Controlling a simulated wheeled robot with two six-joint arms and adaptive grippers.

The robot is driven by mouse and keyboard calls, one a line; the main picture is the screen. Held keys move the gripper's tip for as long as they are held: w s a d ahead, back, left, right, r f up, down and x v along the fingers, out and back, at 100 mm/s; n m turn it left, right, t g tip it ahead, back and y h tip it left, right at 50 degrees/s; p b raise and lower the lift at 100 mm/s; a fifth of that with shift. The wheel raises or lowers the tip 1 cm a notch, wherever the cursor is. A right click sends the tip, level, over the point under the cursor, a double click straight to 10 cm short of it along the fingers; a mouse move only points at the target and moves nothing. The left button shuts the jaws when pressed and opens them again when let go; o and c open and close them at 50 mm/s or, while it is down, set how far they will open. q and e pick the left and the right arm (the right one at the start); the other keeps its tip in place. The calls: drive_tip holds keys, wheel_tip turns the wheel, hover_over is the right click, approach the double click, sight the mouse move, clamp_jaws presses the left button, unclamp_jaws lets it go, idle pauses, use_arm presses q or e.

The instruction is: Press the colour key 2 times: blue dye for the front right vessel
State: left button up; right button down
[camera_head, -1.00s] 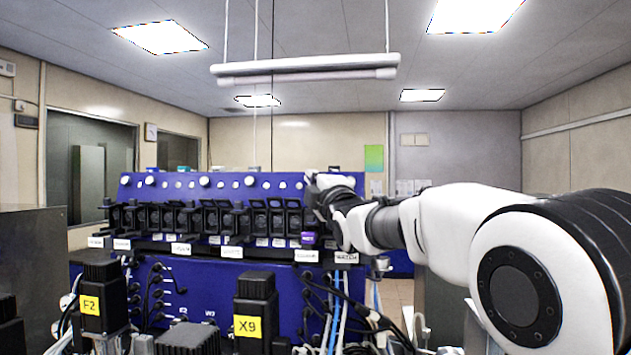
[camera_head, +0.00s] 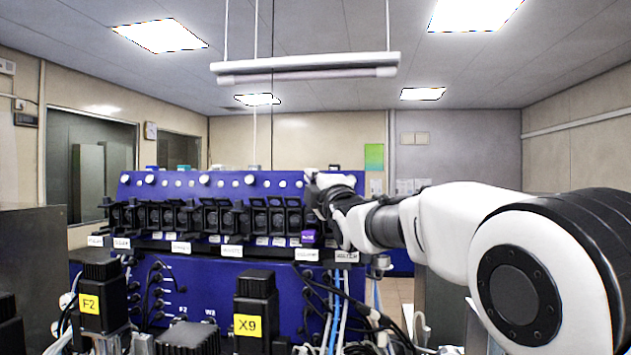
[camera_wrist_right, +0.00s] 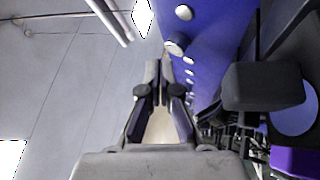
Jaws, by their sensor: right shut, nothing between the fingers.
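The blue panel (camera_head: 230,184) carries a row of round white keys (camera_head: 249,180) along its upper part. My right gripper (camera_head: 312,180) is at the right end of this row, close to the panel face, and hides part of it. In the right wrist view the fingers (camera_wrist_right: 159,70) are shut and empty. They point along the blue panel (camera_wrist_right: 218,45), with a white round key (camera_wrist_right: 175,47) just beyond the tips; I cannot tell whether they touch. The picture does not show which key is the blue dye key. No vessel can be made out. My left gripper is out of view.
Several black pump units (camera_head: 215,218) stand in a row below the keys, with a purple part (camera_head: 308,238) near my gripper. Black blocks marked F2 (camera_head: 100,295) and X9 (camera_head: 255,310) stand in front. Cables (camera_head: 340,310) hang at lower right.

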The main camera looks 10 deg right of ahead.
drive_tip(key=shift+w, duration=0.1)
drive_tip(key=shift+w+d+f, duration=0.1)
drive_tip(key=shift+w+d, duration=0.1)
drive_tip(key=shift+w, duration=0.05)
idle(0.4)
drive_tip(key=shift+w+d+f+p, duration=0.2)
drive_tip(key=shift+w+p, duration=0.2)
drive_tip(key=shift+w, duration=0.15)
idle(0.7)
drive_tip(key=shift+s+a+r+b, duration=0.15)
drive_tip(key=shift+s+a+b, duration=0.05)
drive_tip(key=shift+s+b, duration=0.3)
drive_tip(key=shift+s+a+r+b, duration=0.15)
drive_tip(key=shift+s+a+b, duration=0.05)
drive_tip(key=shift+s+b, duration=0.2)
